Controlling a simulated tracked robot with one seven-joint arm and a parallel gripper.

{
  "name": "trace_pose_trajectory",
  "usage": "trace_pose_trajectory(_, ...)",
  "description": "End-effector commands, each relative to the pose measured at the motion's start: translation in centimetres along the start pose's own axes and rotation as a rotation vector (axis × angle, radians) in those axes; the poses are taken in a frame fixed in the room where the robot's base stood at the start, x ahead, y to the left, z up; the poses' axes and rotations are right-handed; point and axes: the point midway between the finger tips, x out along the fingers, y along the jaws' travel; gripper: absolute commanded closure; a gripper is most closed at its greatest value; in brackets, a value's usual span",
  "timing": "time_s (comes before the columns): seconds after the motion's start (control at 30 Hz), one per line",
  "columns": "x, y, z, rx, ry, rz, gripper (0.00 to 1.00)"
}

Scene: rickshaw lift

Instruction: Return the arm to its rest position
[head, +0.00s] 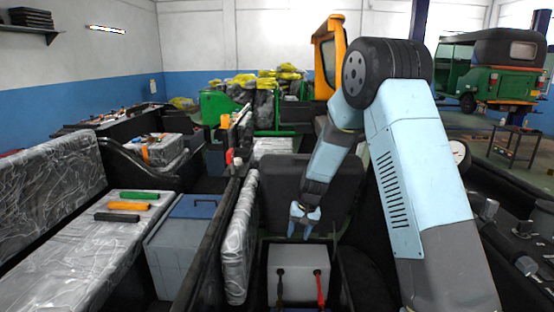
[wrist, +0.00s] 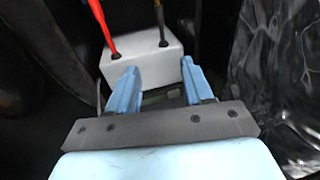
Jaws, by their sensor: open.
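My arm reaches from the right side of the head view, bending down toward the middle. My gripper (head: 305,222) has light-blue fingers and hangs pointing down above a grey-white box (head: 298,262), just behind it in the head view. In the wrist view my gripper (wrist: 158,85) has its two blue fingers apart with nothing held between them. The box (wrist: 145,58) lies beyond the fingertips, with a red lead and a dark lead on its top. I cannot tell whether a fingertip touches it.
A plastic-wrapped seat panel (head: 240,238) stands left of the box. A grey toolbox (head: 182,245) and a wrapped bench (head: 75,250) with colored-handled tools are further left. A dark seat back (head: 335,185) is behind the gripper. A green rickshaw (head: 495,70) stands at the back right.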

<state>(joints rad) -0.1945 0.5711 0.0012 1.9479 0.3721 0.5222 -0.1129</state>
Motion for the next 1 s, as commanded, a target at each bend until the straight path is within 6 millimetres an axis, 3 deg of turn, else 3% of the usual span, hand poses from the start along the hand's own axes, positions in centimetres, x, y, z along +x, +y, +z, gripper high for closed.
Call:
trace_pose_trajectory(0.03,-2.2,0.1,0.2,-0.003,0.017,-0.001,0.49)
trace_pose_trajectory(0.1,-4.6,0.3,0.8,-0.009,0.03,0.0,0.49)
trace_pose_trajectory(0.5,-17.2,1.6,5.6,-0.039,0.114,0.017,0.49)
trace_pose_trajectory(1.0,-29.0,4.1,15.0,-0.061,0.222,0.064,0.49)
